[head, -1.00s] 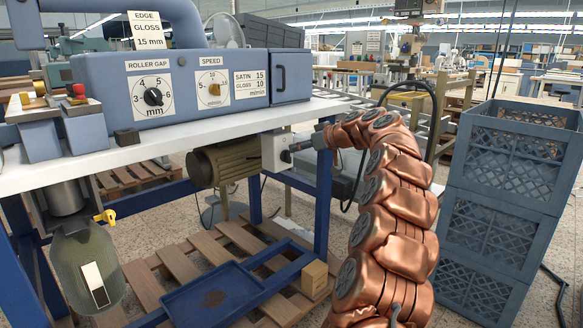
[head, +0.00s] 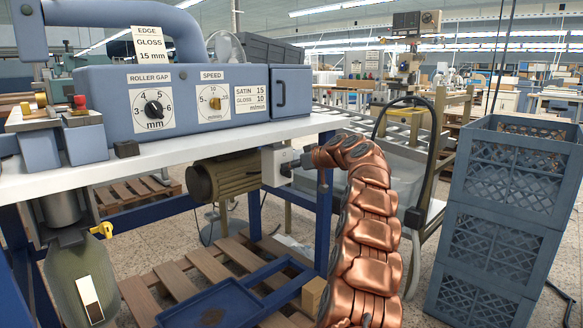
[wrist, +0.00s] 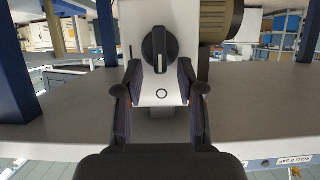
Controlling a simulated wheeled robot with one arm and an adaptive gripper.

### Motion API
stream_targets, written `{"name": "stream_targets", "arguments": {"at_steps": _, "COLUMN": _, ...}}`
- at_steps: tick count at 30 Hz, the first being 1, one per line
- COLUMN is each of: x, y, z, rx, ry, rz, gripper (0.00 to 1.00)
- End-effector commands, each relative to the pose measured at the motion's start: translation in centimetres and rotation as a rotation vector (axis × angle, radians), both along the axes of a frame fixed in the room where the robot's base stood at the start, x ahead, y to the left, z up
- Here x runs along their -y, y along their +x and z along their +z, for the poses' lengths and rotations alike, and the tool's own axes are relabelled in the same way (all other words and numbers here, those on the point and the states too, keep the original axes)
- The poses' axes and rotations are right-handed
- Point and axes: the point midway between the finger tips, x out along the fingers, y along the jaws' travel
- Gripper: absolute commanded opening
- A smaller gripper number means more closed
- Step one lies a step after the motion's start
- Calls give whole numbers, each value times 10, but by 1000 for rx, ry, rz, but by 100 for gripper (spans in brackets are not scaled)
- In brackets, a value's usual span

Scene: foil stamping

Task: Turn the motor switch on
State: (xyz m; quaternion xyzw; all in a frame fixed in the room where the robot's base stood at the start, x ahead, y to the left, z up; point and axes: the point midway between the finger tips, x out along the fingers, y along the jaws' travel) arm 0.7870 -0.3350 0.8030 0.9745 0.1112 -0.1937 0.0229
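The motor switch is a black rotary knob (wrist: 159,50) on a white box (head: 275,166). In the wrist view its bar stands vertical, with a small circle mark below it on the box face. The box sits at the end of the olive motor (head: 226,178), under the table. My gripper (wrist: 159,80) is open, with one dark finger on each side of the box face and the knob between and beyond them. I cannot tell whether the fingers touch the box. In the head view my gripper (head: 298,163) is at the box's right side, and the knob is hidden.
The white tabletop (head: 200,145) with the blue machine (head: 190,100) is above the motor. A blue table leg (head: 323,215) stands close by the gripper. Blue crates (head: 505,200) are stacked at right. A pallet (head: 190,265) and blue tray (head: 215,305) lie below.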

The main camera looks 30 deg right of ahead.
Motion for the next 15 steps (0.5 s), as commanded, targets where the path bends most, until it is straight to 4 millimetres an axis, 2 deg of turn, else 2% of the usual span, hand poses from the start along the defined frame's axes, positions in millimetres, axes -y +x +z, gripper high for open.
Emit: {"name": "stream_targets", "arguments": {"at_steps": 15, "x": -2, "y": 7, "z": -3, "rx": 0, "ry": 1, "rz": 1, "gripper": 38}}
